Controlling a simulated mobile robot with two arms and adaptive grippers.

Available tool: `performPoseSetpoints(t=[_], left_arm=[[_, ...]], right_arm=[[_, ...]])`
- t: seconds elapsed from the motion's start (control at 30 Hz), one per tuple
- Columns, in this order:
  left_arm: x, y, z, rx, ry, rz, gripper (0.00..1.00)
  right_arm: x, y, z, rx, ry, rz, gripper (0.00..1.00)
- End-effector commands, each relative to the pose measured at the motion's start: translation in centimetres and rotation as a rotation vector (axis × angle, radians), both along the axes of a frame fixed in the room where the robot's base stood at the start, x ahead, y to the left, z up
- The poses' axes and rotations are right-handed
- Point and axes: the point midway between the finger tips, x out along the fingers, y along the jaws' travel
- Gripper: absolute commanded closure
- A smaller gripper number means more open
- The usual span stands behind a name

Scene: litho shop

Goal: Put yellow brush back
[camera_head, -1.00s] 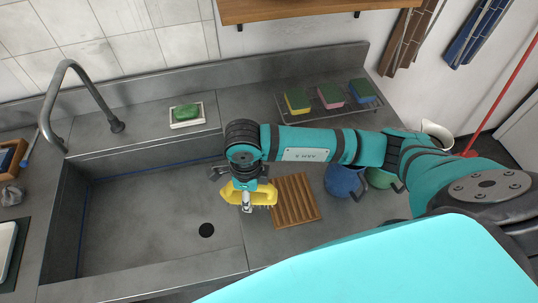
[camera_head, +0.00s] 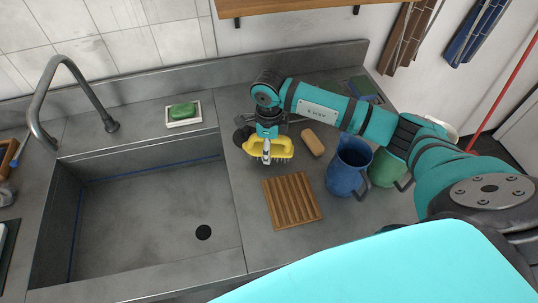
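The yellow brush (camera_head: 281,150) hangs in my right gripper (camera_head: 266,151) above the grey counter, right of the sink and behind the slatted wooden board (camera_head: 291,201). The gripper points down and its fingers are shut on the brush; part of the brush is hidden behind the fingers. The brush is apart from the board in the picture; I cannot tell its exact height over the counter. My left gripper is not in view.
A tan block (camera_head: 313,142) lies just right of the brush. A blue jug (camera_head: 347,168) and a green jug (camera_head: 385,169) stand farther right. A green soap on a white dish (camera_head: 184,122) sits behind the empty sink (camera_head: 140,220). My arm hides most of the sponge rack.

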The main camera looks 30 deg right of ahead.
Motion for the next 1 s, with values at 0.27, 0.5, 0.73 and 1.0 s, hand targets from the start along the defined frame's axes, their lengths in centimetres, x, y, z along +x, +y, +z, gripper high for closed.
performPoseSetpoints(t=[0.27,0.5,0.73,1.0], left_arm=[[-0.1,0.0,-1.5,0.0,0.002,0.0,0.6],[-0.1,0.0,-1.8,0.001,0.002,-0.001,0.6],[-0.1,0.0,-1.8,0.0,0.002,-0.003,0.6],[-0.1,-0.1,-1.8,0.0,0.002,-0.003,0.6]], right_arm=[[0.0,0.1,-2.8,0.001,-0.001,0.001,0.78],[-0.1,0.1,-3.1,0.0,0.0,0.001,0.78],[-0.1,0.1,-3.1,0.0,0.001,0.001,0.27],[-0.1,0.1,-3.1,0.0,0.001,0.001,0.25]])
